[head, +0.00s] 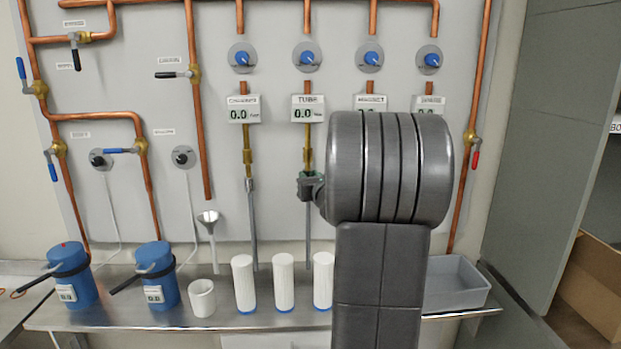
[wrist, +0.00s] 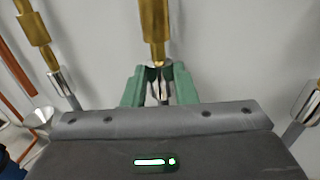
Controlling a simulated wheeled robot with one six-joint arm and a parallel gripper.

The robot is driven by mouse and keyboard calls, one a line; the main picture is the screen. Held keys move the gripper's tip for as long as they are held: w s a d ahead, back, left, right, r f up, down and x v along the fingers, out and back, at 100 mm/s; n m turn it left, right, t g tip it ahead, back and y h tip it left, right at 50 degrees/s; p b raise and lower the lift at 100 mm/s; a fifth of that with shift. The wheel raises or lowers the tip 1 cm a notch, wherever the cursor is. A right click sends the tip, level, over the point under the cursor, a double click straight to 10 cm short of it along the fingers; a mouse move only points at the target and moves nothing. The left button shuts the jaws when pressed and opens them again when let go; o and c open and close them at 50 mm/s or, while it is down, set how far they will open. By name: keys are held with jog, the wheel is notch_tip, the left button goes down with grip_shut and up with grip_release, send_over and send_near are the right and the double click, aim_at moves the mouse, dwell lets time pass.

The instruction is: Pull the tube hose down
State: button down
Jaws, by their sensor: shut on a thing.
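The tube hose (head: 308,228) is a grey line hanging straight down below the brass fitting (head: 307,150) under the display labelled TUBE (head: 308,108). My gripper (head: 308,185) is shut on the upper metal end of the hose, just under the brass fitting. In the wrist view, my gripper's green fingers (wrist: 160,90) stand on both sides of the hose end, with the brass fitting (wrist: 155,35) directly above. I cannot tell whether the hose end is still joined to the fitting. My arm hides the fittings to the right in the head view.
A neighbouring hose (head: 252,220) hangs close to the left. Several white cylinders (head: 283,282), blue canisters (head: 156,277) and a grey bin (head: 455,283) stand on the shelf (head: 130,313) below. A funnel (head: 209,218) is at the left. Copper pipes line the wall panel.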

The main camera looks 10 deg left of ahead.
jog(key=shift+f+b, duration=0.6)
jog(key=shift+f, duration=0.6)
jog(key=c, duration=1.2)
grip_release()
jog(key=shift+o, duration=0.2)
jog(key=b+v, duration=0.1)
jog(key=v, duration=1.3)
